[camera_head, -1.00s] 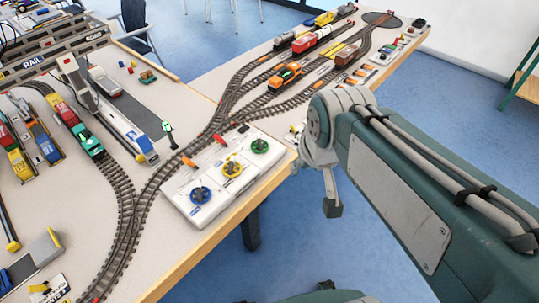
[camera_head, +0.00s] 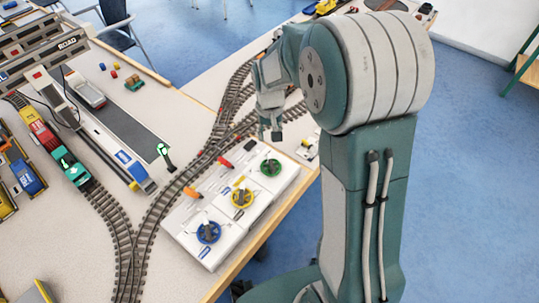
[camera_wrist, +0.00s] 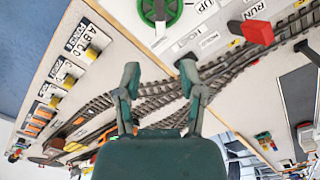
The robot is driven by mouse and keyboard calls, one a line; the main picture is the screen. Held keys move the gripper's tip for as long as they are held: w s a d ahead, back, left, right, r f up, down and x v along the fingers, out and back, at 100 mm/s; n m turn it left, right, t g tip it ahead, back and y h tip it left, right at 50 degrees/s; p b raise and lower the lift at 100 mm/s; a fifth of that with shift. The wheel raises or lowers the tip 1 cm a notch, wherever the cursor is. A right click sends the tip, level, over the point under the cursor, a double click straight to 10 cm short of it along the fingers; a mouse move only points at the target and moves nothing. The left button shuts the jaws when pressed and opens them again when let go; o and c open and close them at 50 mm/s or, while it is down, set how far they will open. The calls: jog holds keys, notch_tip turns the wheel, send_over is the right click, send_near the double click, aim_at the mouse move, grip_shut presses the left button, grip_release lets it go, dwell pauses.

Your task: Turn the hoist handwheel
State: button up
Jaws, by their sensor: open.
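A white control panel (camera_head: 205,187) at the table's front edge carries three handwheels: blue (camera_head: 208,232), yellow (camera_head: 242,198) and green (camera_head: 270,167). The green wheel also shows at the top edge of the wrist view (camera_wrist: 172,14), partly cut off. My gripper (camera_head: 272,135) hangs above the table near the panel's green-wheel end. In the wrist view its two fingers (camera_wrist: 159,75) are apart with nothing between them. The green wheel is beyond the fingertips, untouched.
Red (camera_head: 226,163) and orange (camera_head: 193,192) levers stand on the panel's back edge. Rail tracks (camera_head: 150,225) curve behind it. A small signal post (camera_head: 165,157) stands beyond. Model trains (camera_head: 68,165) are at left. Blue floor lies right of the table.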

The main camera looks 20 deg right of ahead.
aim_at(269, 156)
notch_tip(269, 156, down, 10)
jog(key=shift+a+f, duration=0.1)
dwell(0.4)
grip_shut()
